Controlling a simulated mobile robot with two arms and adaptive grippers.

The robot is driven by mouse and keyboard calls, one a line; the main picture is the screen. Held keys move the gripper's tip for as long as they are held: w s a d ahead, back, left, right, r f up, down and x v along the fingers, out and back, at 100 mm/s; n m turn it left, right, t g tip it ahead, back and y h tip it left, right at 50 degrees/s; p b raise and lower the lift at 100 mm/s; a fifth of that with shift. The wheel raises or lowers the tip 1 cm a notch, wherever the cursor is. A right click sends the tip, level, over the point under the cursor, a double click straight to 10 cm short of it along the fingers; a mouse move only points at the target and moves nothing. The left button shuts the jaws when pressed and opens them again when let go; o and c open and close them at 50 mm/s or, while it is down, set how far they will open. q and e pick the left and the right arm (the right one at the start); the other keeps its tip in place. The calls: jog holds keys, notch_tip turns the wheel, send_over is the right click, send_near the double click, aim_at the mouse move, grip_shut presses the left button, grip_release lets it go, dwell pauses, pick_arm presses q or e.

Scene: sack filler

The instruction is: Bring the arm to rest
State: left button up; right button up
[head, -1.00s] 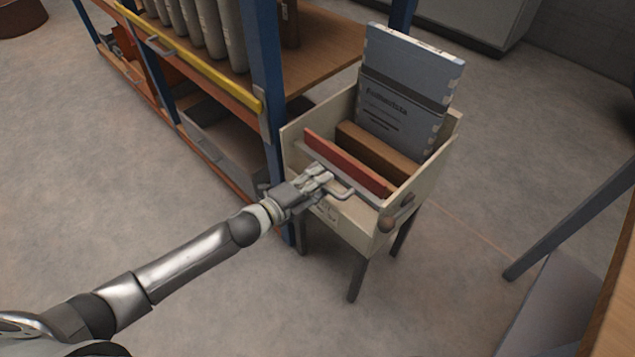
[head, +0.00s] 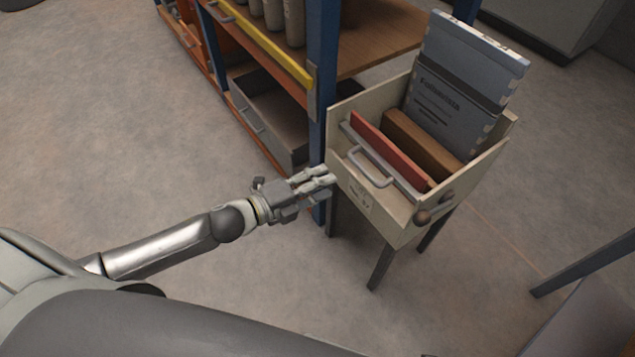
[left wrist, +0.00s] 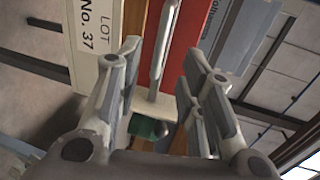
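My left gripper (head: 328,178) is just left of the front of a cream box on legs (head: 381,213), below and left of a grey pull handle (head: 370,166). In the left wrist view its two fingers (left wrist: 163,55) are spread with nothing between them, so it is open and empty. Beyond them are the cream front with a "LOT No. 37" label (left wrist: 97,35), a red panel (left wrist: 158,45) and a pale bar (left wrist: 164,47). My right gripper is not in view.
The box holds a red panel (head: 390,148), a brown panel (head: 424,146) and a tall blue-grey pack (head: 462,85). A blue-posted shelf rack (head: 322,75) with a yellow rail (head: 262,42) stands close behind the gripper. The floor (head: 130,150) at left is clear.

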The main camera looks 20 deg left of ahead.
pick_arm(q)
jog(key=shift+s+a+r, duration=0.1)
jog(key=shift+s, duration=0.05)
dwell(0.4)
jog(key=a+f+n+y, duration=0.45)
jog(key=f+n, duration=0.25)
jog(key=f, duration=0.3)
jog(key=s+a+f+n+g+y, duration=0.15)
jog(key=s+f+n+g, duration=0.25)
jog(key=s+f+n, duration=0.4)
jog(key=s+a+f+n+g+y, duration=0.1)
jog(key=s+f+n+g+y, duration=0.25)
jog(key=s+f, duration=0.55)
jog(key=s+d+f+n+g+p, duration=0.2)
jog(key=s+f+n+g, duration=0.3)
jog(key=s, duration=0.4)
jog(key=s+a+p, duration=0.2)
jog(key=s+p, duration=1.1)
jog(key=s, duration=0.1)
jog(key=shift+a+r+m+t, duration=0.2)
jog(key=shift+a+m+t, duration=0.15)
jog(key=shift+m, duration=0.1)
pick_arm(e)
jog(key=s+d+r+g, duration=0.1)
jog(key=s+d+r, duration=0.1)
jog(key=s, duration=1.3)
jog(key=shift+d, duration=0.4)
